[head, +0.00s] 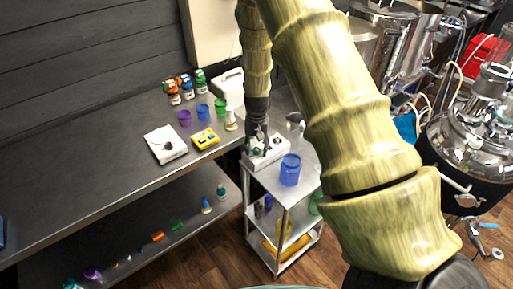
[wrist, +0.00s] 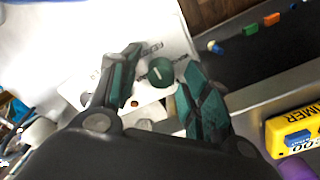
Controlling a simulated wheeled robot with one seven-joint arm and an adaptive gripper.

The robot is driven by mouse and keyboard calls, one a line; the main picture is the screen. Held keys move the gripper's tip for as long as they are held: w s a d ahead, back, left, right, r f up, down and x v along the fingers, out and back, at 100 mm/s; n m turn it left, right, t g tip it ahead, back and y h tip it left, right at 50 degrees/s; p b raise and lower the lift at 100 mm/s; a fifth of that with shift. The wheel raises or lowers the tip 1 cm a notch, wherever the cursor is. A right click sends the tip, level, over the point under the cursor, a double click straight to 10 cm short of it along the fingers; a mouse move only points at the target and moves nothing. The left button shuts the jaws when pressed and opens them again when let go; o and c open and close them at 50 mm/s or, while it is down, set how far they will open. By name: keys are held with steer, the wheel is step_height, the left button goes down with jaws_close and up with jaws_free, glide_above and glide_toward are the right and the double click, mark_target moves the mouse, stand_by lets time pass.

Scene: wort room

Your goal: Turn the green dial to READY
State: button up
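The green dial (wrist: 160,71) is a round knob with a pale pointer mark, set on a white panel (wrist: 165,28) in the wrist view. Small dark lettering stands around it, too small to read. My gripper (wrist: 161,58) is open, with one dark-green-padded finger on each side of the dial in the picture. A gap shows on both sides, and contact cannot be told. In the head view my gripper (head: 257,142) is low over a white control box (head: 273,156) on a metal cart; the dial is not clear there.
A blue cup (head: 290,170) stands on the cart (head: 260,178) close to the box. A yellow timer (head: 205,139) and a white device (head: 165,145) lie on the dark bench to the left. Coloured cups and several bottles stand behind them. Steel vessels (head: 480,140) stand at the right.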

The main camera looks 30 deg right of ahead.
mark_target(256, 148)
step_height(256, 148, up, 12)
stand_by(0.9)
stand_by(0.4)
